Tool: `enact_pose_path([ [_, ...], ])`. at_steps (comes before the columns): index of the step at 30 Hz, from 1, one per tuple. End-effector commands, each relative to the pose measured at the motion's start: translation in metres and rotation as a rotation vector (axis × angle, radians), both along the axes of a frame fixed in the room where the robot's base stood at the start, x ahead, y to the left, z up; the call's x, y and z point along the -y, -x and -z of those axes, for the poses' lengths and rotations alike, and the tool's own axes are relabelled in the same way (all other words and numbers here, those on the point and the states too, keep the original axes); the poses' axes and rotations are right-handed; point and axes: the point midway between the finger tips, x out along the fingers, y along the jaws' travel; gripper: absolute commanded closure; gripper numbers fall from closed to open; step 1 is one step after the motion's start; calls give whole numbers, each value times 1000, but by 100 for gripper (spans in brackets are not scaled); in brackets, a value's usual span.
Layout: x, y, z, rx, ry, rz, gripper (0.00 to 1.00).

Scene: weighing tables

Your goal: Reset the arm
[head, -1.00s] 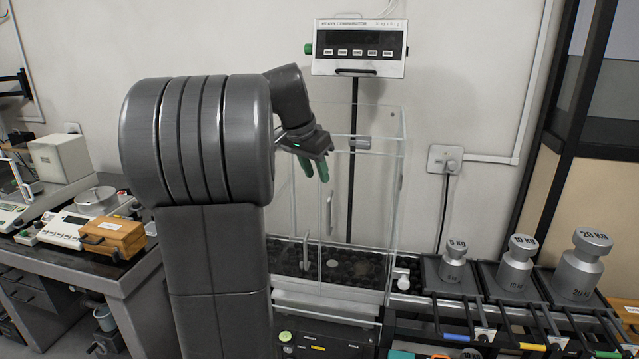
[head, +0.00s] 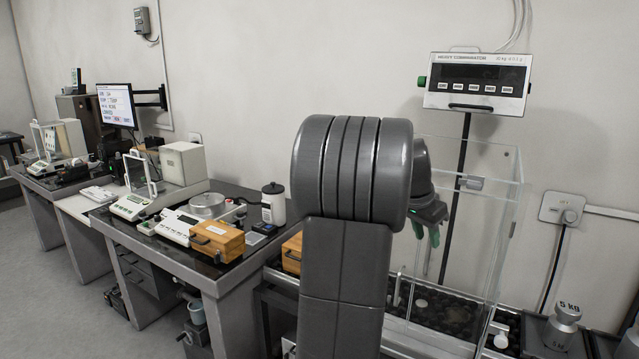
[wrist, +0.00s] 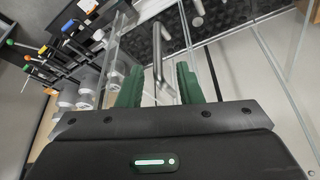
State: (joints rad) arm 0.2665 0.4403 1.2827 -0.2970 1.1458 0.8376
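My gripper (head: 428,235) hangs from my arm in front of the left part of the clear glass case (head: 510,215). Its green fingers point down and partly overlap the arm in the head view. In the wrist view my gripper (wrist: 158,85) has its two green fingers spread apart with nothing held between them. A metal bar handle (wrist: 158,62) shows beyond the gap, apart from the fingers. My large arm link hides part of the bench and the case's left side.
A display unit (head: 478,82) stands on a pole behind the case. A 5 kg weight (head: 563,325) is at lower right. A wooden box (head: 217,240) and a white bottle (head: 273,205) stand on the left bench. Grey floor (head: 75,315) is open at lower left.

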Motion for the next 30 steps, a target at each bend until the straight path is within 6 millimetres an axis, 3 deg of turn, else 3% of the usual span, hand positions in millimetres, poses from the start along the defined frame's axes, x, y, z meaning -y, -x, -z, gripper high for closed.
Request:
enact_pose_path([
  [4,9,-4,25,-4,-1,1,67],
  [10,15,-9,43,-2,-1,2,67],
  [24,15,-7,45,-1,-1,0,67],
  [30,5,-4,49,-14,-16,-13,67],
])
